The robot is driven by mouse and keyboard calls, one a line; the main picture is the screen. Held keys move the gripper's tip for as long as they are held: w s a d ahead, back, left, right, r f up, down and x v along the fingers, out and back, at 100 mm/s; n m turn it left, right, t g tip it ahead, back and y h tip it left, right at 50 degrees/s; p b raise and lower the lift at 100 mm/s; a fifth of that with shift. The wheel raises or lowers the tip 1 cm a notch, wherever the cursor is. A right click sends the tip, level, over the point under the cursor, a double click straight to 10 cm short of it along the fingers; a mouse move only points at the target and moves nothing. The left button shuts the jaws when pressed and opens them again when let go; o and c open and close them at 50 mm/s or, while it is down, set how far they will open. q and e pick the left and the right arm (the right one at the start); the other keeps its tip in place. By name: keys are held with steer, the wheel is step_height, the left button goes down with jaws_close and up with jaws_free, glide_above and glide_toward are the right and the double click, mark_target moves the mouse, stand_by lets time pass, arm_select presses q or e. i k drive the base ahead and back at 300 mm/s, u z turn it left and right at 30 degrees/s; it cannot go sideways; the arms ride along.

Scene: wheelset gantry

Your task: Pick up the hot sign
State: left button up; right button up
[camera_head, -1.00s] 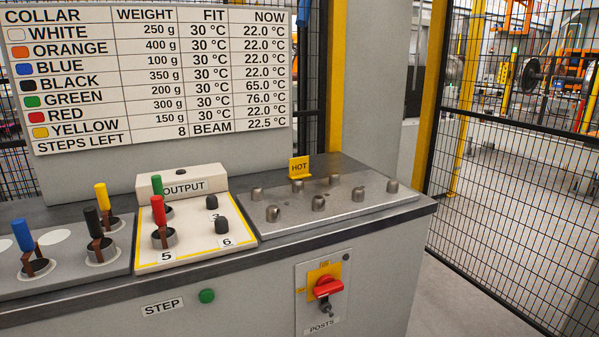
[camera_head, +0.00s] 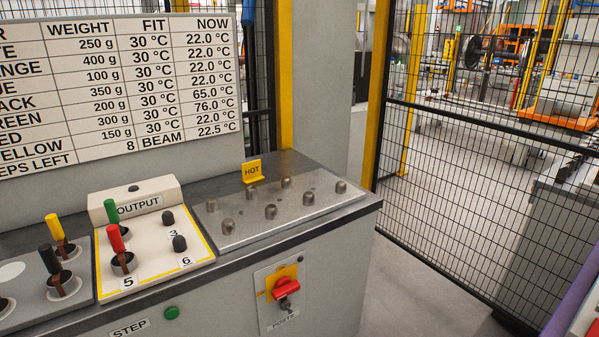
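The hot sign (camera_head: 252,171) is a small yellow upright plate with the word HOT and a short foot. It stands at the back edge of a grey metal plate (camera_head: 320,216) with several short metal posts, on the right part of the bench. Nothing touches the sign. Neither of my grippers shows in the head view.
Left of the plate is the cream OUTPUT block (camera_head: 193,216) with red and green handled collars. Black and yellow ones stand farther left. A red rotary switch (camera_head: 285,287) and green STEP button (camera_head: 172,313) are on the bench front. A mesh fence (camera_head: 470,180) stands right.

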mark_target(252, 172)
steer(key=z, duration=0.95)
steer(key=i, duration=1.7)
steer(key=u, duration=2.95)
